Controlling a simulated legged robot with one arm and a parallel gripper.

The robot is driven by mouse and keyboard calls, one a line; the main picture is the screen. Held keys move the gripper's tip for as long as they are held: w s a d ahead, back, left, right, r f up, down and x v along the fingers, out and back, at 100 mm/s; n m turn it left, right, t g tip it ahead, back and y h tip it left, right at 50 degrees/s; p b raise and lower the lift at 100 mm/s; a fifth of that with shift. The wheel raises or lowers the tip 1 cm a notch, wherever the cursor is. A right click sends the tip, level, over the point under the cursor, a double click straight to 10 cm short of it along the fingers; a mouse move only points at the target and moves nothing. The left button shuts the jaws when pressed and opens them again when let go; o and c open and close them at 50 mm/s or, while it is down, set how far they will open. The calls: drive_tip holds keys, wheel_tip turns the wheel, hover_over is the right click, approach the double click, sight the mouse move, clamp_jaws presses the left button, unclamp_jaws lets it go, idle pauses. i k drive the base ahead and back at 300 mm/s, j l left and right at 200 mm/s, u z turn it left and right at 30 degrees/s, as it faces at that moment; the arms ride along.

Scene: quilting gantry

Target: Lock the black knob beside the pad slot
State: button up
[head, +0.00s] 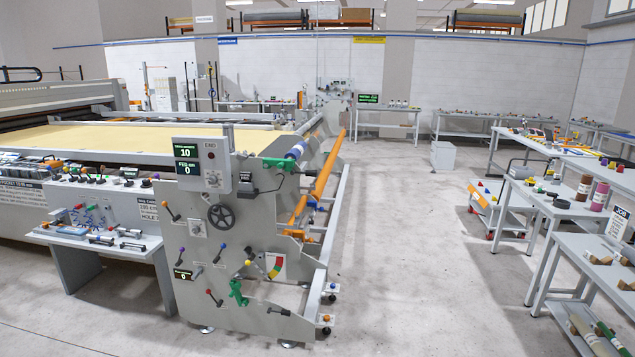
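The grey end plate of the quilting gantry (235,265) stands left of centre in the head view. It carries small levers and knobs in several colours, including a red-tipped lever (214,297) and a blue-tipped one (220,252). A black handwheel (221,215) sits at its upper middle. A small black part (278,310) sits low on the plate, to the right of a green clamp (237,293). Which part is the black knob beside the pad slot, and whether it is locked, I cannot tell at this size. My gripper is not in view.
A grey bench with small tools (110,239) stands left of the end plate. An orange bar (325,172) runs back along the gantry's right side. Tables (560,212) and a low cart (495,205) line the right. The concrete floor between (410,260) is clear.

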sight(314, 173)
drive_tip(key=i+j+u, duration=0.15)
drive_tip(key=i+l+u, duration=0.1)
drive_tip(key=i+u, duration=0.3)
drive_tip(key=i+l+u, duration=0.15)
drive_tip(key=i+u, duration=0.25)
drive_tip(key=i+l+u, duration=0.1)
drive_tip(key=i+l, duration=0.45)
drive_tip(key=i+l+u, duration=0.15)
drive_tip(key=i+l, duration=0.35)
drive_tip(key=l, duration=0.25)
